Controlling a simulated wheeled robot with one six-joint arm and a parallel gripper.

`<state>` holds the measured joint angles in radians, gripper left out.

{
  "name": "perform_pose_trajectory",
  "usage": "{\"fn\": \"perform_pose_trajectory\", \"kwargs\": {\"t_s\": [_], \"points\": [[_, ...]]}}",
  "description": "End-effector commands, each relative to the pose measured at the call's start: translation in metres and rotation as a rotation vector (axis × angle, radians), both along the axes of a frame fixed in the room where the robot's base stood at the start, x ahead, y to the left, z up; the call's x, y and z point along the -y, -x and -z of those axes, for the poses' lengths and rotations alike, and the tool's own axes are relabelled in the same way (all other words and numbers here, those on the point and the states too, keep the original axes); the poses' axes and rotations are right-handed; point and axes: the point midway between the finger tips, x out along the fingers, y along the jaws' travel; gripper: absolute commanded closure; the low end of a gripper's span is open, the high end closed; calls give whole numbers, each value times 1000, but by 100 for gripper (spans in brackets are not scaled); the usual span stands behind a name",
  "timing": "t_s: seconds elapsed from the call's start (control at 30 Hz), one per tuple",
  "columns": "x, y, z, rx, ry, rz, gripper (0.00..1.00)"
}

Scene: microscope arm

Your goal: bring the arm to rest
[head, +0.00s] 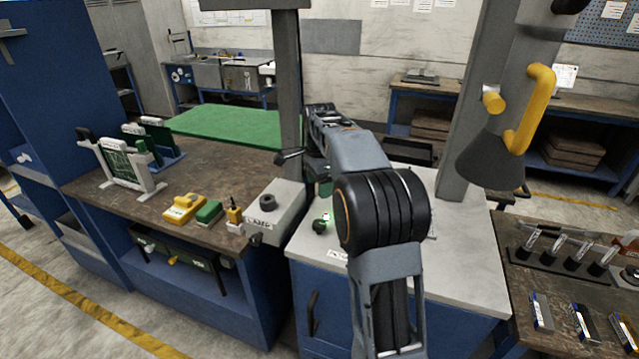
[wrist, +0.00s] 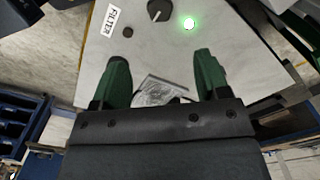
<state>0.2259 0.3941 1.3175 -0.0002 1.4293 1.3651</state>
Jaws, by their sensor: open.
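My arm reaches out over the light-topped blue cabinet (head: 460,268) in the head view, its dark elbow joint in front. My gripper (wrist: 160,72) shows in the wrist view with two green fingers spread apart and nothing between them. Beyond the fingers is a pale panel (wrist: 105,62) with a label reading FILTER, a dark knob (wrist: 159,10) and a lit green lamp (wrist: 189,23). A clear, patterned flat piece (wrist: 160,92) shows between the finger bases; I cannot tell what it is. In the head view my arm hides much of the cabinet top.
A grey box with a knob (head: 275,208) stands left of the arm. A grey post (head: 288,90) rises behind it. A dark cone with a yellow handle (head: 490,160) hangs at the right. The dark bench (head: 205,165) at left holds a rack and small tools.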

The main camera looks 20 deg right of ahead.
Motion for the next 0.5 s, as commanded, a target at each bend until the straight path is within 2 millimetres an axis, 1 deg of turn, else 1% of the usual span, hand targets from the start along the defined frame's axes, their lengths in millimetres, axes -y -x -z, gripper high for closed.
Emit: {"fn": "perform_pose_trajectory", "kwargs": {"t_s": [0.37, 0.5], "points": [[0, 0, 0, 0, 0, 0, 31], [0, -1, 0, 3, 1, -44, 31]]}}
